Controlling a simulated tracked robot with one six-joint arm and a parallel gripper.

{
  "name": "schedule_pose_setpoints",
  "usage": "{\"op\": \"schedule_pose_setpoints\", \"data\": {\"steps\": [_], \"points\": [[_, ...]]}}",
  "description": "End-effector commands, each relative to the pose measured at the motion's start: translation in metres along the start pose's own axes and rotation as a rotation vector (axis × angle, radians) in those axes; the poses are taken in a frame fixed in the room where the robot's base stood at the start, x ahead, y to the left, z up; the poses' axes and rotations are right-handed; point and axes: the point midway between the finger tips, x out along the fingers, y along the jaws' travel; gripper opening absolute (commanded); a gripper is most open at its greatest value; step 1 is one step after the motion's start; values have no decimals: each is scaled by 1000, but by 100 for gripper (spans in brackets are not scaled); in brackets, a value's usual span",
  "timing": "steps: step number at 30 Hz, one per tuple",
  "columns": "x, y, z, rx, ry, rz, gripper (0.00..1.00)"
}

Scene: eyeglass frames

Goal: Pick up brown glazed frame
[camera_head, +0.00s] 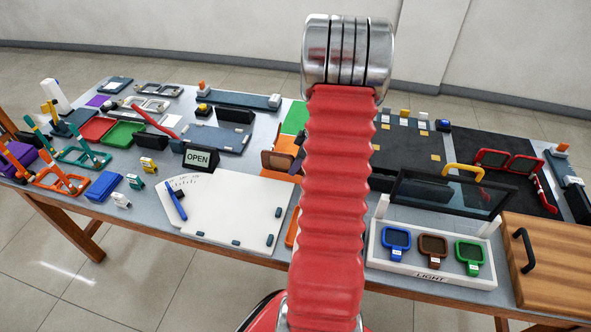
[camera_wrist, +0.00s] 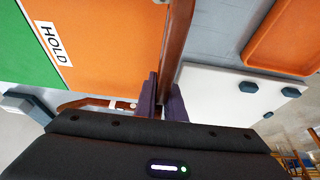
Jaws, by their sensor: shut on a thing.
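The brown glazed frame (camera_head: 277,160) shows in the head view just left of my red arm, over the orange mat (camera_head: 280,143). My arm hides the rest of it. In the wrist view its brown edge (camera_wrist: 179,38) runs down from the top between my fingers. My gripper (camera_wrist: 163,98) is shut on it with two dark purple fingertips. The orange mat in the wrist view bears a HOLD label (camera_wrist: 56,44). I cannot tell whether the frame touches the mat.
A white LIGHT tray (camera_head: 432,273) with blue, brown and green lens pieces is front right. A dark panel (camera_head: 452,193) stands behind it. Red glasses (camera_head: 508,161) lie on a dark mat.

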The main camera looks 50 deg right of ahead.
Motion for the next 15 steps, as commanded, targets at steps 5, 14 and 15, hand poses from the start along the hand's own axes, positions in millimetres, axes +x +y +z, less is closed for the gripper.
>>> {"op": "schedule_pose_setpoints", "data": {"steps": [5,14,15], "points": [[-30,1,-12,-3,0,5,0],[-70,0,-29,-1,0,2,0],[-72,0,-30,-1,0,2,0]]}}
